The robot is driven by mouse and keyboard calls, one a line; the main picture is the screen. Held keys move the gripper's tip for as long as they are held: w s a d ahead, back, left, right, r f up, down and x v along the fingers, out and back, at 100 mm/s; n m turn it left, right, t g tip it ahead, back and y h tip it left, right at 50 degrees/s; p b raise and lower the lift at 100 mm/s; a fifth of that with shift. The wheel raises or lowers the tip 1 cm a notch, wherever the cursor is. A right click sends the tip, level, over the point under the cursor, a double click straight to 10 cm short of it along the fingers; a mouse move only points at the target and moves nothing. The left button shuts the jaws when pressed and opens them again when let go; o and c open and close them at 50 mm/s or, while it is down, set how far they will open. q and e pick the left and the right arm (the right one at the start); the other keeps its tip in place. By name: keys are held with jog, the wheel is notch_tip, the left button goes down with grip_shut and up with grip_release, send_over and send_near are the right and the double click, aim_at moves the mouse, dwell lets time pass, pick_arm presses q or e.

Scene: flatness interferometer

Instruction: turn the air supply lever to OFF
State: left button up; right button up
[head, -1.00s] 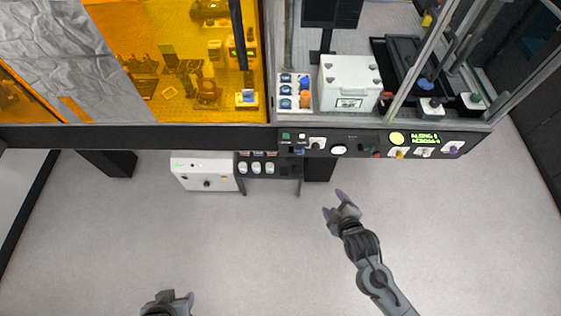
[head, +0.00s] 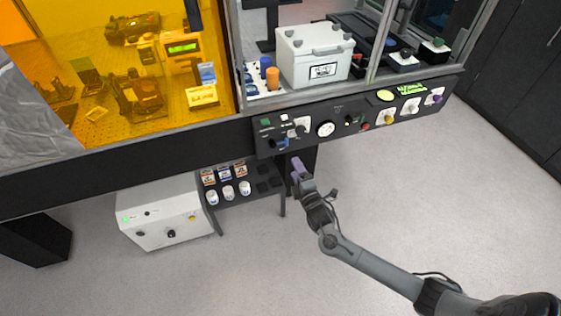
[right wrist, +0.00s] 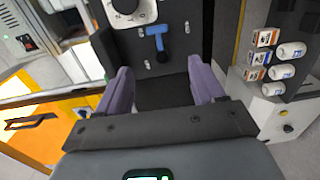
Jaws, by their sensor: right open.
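A blue T-shaped lever (right wrist: 157,40), which I take for the air supply lever, sits on the dark front panel in the right wrist view. In the head view the blue lever (head: 282,143) shows small at the left part of the panel. I cannot read its label or its position. My right gripper (head: 298,170) is just below the panel. Its purple fingers are apart and empty, and in the right wrist view (right wrist: 162,88) the lever lies beyond the gap between them, not touched. My left gripper is not in view.
The control panel (head: 345,138) carries a round gauge (head: 326,129), knobs and a lit green display (head: 411,89). Below it to the left are a shelf (head: 262,199) with small bottles and boxes and a white unit (head: 160,217). The floor to the right is clear.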

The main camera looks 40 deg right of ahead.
aim_at(278, 142)
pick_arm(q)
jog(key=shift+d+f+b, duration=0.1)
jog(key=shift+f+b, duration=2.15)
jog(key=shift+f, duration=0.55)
pick_arm(e)
jog(key=shift+x, duration=6.05)
jog(key=shift+r, duration=0.1)
jog(key=c, duration=1.1)
jog(key=shift+o, duration=0.2)
